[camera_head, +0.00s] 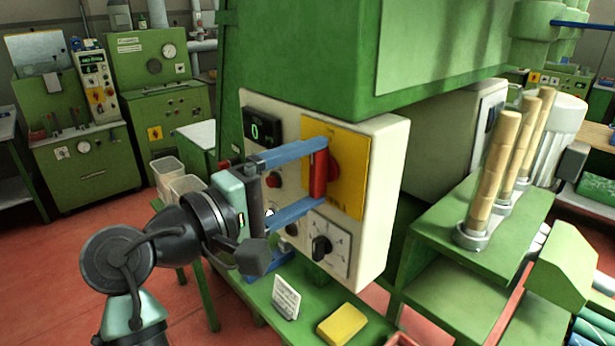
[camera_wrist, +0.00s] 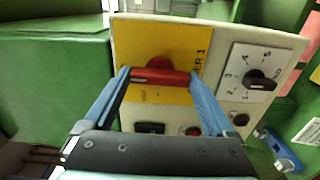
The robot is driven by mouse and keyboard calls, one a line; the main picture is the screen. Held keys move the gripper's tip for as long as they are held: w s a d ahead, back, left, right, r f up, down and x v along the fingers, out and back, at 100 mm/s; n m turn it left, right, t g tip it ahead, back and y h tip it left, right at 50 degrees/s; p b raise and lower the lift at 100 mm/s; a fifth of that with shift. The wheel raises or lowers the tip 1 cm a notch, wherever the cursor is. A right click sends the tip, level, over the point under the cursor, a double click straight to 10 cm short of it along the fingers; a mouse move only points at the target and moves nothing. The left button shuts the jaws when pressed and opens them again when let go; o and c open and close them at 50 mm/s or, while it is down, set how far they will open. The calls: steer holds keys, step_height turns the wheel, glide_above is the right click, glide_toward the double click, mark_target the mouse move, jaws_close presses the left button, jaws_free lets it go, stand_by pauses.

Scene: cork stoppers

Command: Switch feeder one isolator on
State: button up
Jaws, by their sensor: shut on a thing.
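The feeder isolator is a red rotary handle (camera_head: 319,173) on a yellow plate (camera_head: 350,188) on the front of a pale control box (camera_head: 385,190). My gripper (camera_head: 322,172) has its two blue fingers at the handle's two ends and is shut on it. In the head view the handle stands upright. The wrist view shows the handle (camera_wrist: 160,76) between the fingertips, with a red round base behind it. The plate lettering there ends in "ER 1"; a finger hides the rest.
The box also carries a green digit display (camera_head: 263,128), a black dial (camera_head: 321,246) and small buttons. Below are a white card (camera_head: 286,297) and a yellow block (camera_head: 342,324). Cork stacks (camera_head: 493,172) stand on a green stand at the right.

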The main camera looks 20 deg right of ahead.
steer(key=o, duration=1.1)
steer(key=shift+c, duration=0.2)
steer(key=shift+a, duration=0.1)
steer(key=b+v, duration=0.2)
steer(key=v, duration=1.1)
